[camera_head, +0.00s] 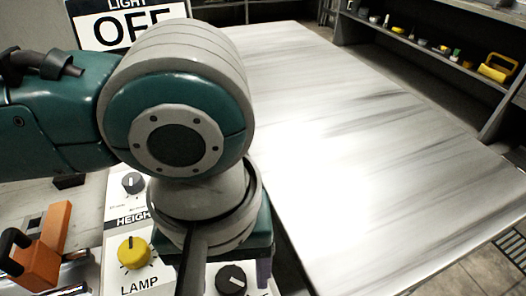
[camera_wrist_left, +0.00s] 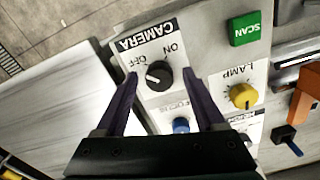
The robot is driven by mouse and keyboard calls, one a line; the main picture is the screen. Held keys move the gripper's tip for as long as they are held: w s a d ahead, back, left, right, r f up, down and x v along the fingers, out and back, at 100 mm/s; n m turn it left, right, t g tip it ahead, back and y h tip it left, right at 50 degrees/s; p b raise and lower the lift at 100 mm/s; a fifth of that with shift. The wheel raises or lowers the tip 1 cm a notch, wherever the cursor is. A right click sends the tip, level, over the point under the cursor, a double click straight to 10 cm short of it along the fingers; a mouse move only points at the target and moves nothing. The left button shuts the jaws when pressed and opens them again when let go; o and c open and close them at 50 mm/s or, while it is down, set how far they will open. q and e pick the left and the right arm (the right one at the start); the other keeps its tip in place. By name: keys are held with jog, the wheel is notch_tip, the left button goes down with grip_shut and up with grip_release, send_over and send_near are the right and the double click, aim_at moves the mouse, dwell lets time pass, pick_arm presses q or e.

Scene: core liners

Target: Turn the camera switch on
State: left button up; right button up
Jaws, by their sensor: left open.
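The camera switch is a black round knob (camera_wrist_left: 159,74) on a white plate marked CAMERA, OFF and ON in the left wrist view. Its white mark seems to point toward the OFF side. My left gripper (camera_wrist_left: 161,78) is open, with one dark purple finger on each side of the knob. I cannot tell whether the fingers touch it. In the head view the black knob (camera_head: 231,279) shows at the bottom edge, while my left arm hides most of the gripper. My right gripper is not in view.
Close by are a yellow LAMP knob (camera_wrist_left: 243,96), a blue FOCUS knob (camera_wrist_left: 181,125) and a green SCAN button (camera_wrist_left: 245,28). An orange handle (camera_head: 44,250) stands at left. A sign (camera_head: 121,22) reads LIGHT OFF. The pale tabletop (camera_head: 370,150) at right is clear.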

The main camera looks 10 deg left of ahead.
pick_arm(q)
grip_shut()
jog(key=shift+r+p, duration=0.2)
jog(key=shift+p, duration=0.3)
jog(key=m+p, duration=0.2)
jog(key=p, duration=0.2)
jog(key=m+p, duration=0.1)
jog(key=p, duration=0.3)
jog(key=shift+s+r+m, duration=0.1)
jog(key=shift+r+m, duration=0.1)
jog(key=shift+m, duration=0.2)
jog(key=m+p, duration=0.1)
jog(key=m, duration=0.1)
jog(key=shift+f+m, duration=0.2)
jog(key=shift+m, duration=0.2)
jog(key=m+p, duration=0.1)
jog(key=m, duration=0.2)
jog(key=shift+m+p, duration=0.3)
jog(key=shift+p, duration=0.1)
jog(key=m, duration=0.3)
jog(key=shift+f+m+p, duration=0.1)
jog(key=shift+m+p, duration=0.2)
jog(key=shift+p, duration=0.05)
jog(key=shift+m, duration=2)
